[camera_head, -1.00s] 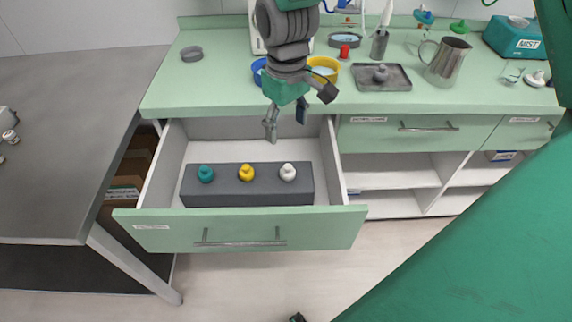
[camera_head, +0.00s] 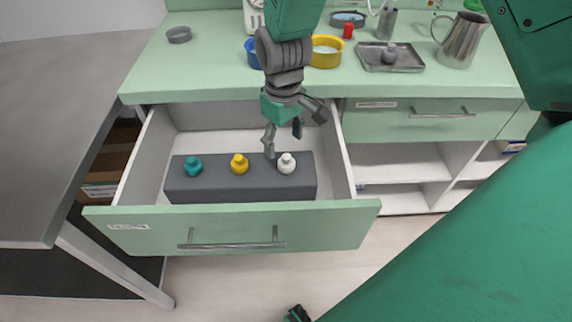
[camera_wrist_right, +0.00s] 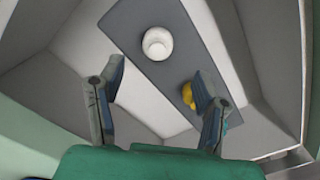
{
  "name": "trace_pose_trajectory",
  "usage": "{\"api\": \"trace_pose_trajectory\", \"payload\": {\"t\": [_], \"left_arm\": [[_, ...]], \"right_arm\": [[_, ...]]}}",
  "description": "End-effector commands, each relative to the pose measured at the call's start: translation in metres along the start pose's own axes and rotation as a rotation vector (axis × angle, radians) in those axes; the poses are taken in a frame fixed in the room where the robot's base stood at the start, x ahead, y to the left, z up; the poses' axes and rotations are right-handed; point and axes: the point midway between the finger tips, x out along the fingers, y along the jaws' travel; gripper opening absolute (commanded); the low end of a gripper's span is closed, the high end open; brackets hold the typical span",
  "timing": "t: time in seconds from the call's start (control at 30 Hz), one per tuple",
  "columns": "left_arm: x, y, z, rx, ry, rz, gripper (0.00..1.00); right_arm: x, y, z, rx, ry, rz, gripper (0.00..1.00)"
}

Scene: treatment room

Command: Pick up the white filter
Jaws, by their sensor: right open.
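The white filter (camera_head: 286,163) is a small rounded piece with a knob on top. It stands at the right end of a dark grey block (camera_head: 238,190) in the open drawer. In the right wrist view the white filter (camera_wrist_right: 158,43) lies beyond the fingertips, a little above the gap between them. My right gripper (camera_head: 283,140) is open and empty, just above and behind the white filter in the head view, apart from it. Its two fingers also show in the wrist view (camera_wrist_right: 158,82). My left gripper is not seen.
A yellow filter (camera_head: 239,165) and a teal filter (camera_head: 193,166) stand on the same block, left of the white one. The drawer front (camera_head: 235,228) and side walls surround the block. The green counter (camera_head: 210,75) behind holds a yellow bowl (camera_head: 325,52), a tray and a metal jug.

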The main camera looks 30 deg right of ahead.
Motion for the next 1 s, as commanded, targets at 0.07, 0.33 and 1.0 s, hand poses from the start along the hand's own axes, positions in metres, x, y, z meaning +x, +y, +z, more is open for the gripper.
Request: {"api": "trace_pose_trajectory", "payload": {"t": [0.07,0.33,1.0], "left_arm": [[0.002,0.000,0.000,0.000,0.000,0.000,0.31],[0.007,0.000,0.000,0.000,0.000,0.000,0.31],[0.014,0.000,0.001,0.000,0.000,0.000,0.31]], "right_arm": [[0.007,0.000,0.000,0.000,0.001,0.000,0.59],[0.027,0.003,0.003,0.001,0.000,0.000,0.59],[0.061,0.005,0.004,0.000,0.002,0.001,0.15]]}}
